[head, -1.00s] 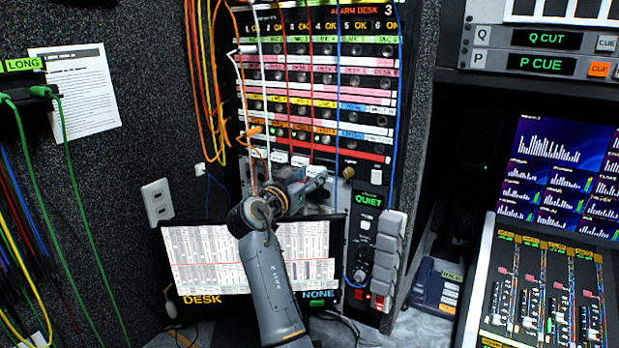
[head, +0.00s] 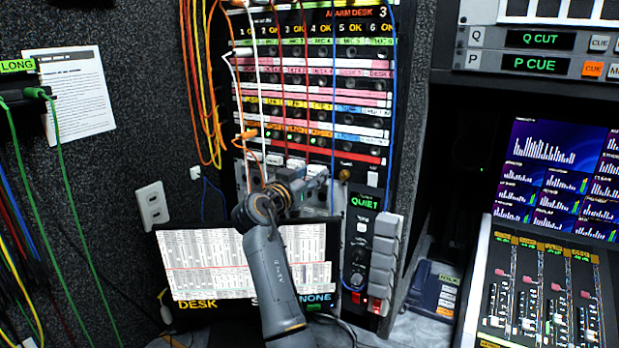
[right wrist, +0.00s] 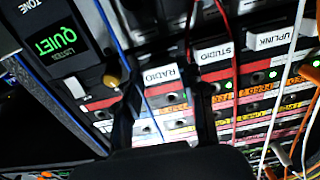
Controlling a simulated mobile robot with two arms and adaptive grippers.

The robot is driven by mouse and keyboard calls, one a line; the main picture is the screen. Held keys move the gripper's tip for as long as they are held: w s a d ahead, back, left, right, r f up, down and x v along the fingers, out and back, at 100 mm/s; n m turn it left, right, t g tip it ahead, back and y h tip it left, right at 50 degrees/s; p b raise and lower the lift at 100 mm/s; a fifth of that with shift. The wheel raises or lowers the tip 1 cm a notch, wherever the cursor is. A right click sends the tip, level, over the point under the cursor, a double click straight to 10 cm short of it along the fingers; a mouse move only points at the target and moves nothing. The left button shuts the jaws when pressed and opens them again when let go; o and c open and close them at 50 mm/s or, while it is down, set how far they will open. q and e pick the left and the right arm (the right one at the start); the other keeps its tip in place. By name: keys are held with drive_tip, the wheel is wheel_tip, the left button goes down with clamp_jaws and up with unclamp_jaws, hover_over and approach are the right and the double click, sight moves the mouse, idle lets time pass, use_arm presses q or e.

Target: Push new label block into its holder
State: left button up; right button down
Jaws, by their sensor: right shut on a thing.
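My right gripper (head: 316,178) is at the lower part of the rack, just under its red strip. In the right wrist view its two dark fingers (right wrist: 160,72) stand on either side of a white label block reading RADIO (right wrist: 160,77), and it is shut on that block. The block is at the row of label holders, beside the STUDIO label (right wrist: 214,53) and the UPLINK label (right wrist: 272,40). I cannot tell how deep the block sits in its holder. In the head view the gripper hides it. My left gripper is not in view.
Patch cables hang in front of the rack, with a blue cable (head: 337,110) and a red one close to the fingers. The QUIET panel (head: 362,215) stands to the right. A screen (head: 210,262) is below, behind my right arm. An orange cable bundle (head: 195,80) hangs left.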

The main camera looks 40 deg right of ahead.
drive_tip(key=shift+w+d, duration=0.2)
drive_tip(key=shift+d, duration=0.3)
drive_tip(key=shift+d, duration=0.15)
drive_tip(key=c, duration=0.7)
unclamp_jaws()
drive_tip(key=v, duration=1.2)
drive_tip(key=shift+d, duration=0.1)
